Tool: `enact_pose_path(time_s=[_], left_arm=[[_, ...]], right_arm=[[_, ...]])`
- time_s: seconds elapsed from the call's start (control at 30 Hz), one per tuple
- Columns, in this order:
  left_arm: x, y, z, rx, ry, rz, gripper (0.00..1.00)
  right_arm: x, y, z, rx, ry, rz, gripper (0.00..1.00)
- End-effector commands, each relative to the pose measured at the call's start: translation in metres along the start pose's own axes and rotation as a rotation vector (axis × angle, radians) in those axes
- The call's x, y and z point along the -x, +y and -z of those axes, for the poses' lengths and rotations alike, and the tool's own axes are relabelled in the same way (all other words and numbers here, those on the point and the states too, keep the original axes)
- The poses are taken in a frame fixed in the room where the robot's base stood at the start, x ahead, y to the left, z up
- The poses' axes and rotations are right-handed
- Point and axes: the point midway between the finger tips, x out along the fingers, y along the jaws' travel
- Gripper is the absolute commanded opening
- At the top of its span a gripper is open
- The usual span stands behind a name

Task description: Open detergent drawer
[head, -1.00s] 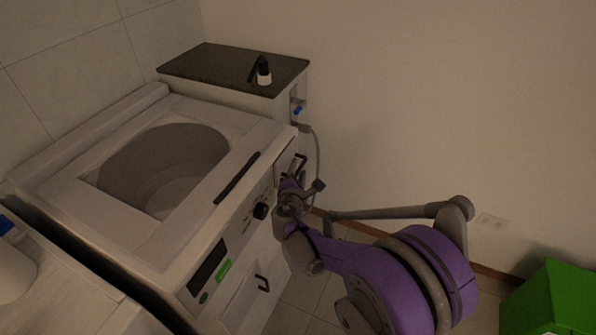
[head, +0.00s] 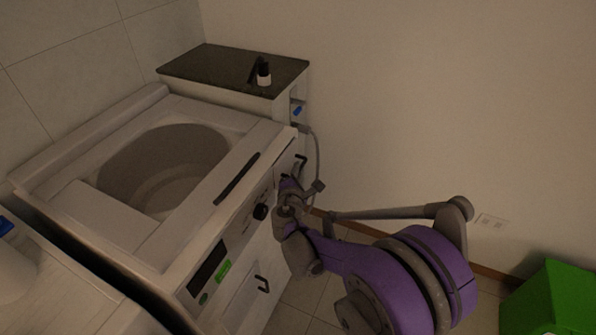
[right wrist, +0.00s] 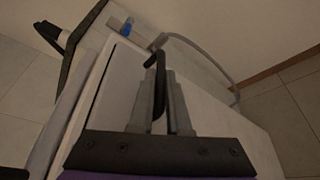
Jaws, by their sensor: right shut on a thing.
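The white washing machine (head: 205,238) has a drawer front (head: 286,160) with a black handle (head: 301,163) at the far right end of its control panel. The drawer front looks flush with the panel. My right gripper (head: 291,184) is at this drawer front. In the right wrist view, the two grey fingers (right wrist: 162,108) are shut on the black handle (right wrist: 155,72), which stands between them. My left gripper is not in view.
A second black handle (head: 262,284) sits lower on the machine's front. A grey hose (head: 317,150) hangs by the wall. A green box (head: 550,300) is at lower right.

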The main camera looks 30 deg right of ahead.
Motion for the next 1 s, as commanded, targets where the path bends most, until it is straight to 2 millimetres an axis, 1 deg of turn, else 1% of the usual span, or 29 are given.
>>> enact_pose_path(time_s=[0.87,0.93,1.0], left_arm=[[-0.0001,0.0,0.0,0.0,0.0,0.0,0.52],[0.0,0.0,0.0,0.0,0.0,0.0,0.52],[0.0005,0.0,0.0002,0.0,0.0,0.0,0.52]], right_arm=[[0.0005,-0.0006,0.0005,-0.001,0.001,0.001,0.0],[0.0011,-0.002,-0.0015,-0.001,0.0,0.001,0.0],[0.0034,-0.007,-0.0087,-0.002,-0.001,0.002,0.0]])
